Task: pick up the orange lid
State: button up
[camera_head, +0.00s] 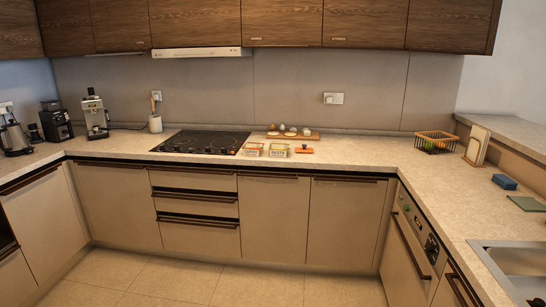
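The orange lid (304,150) lies flat on the far counter (345,152), to the right of two small labelled containers. It has a small knob or handle on top. The left container (253,150) and the right container (278,151) stand side by side near the counter's front edge. The lid appears apart from the right container. My gripper is not in view.
A black cooktop (203,142) is left of the containers. Behind them is a wooden board (293,136) with several small round items. A wire basket (436,142) and upright board (477,146) stand right. Counter between lid and basket is clear; floor (200,283) is open.

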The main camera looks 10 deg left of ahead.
aim_at(304, 149)
jog(key=u, duration=0.1)
jog(key=i, duration=0.9)
jog(key=u, duration=0.35)
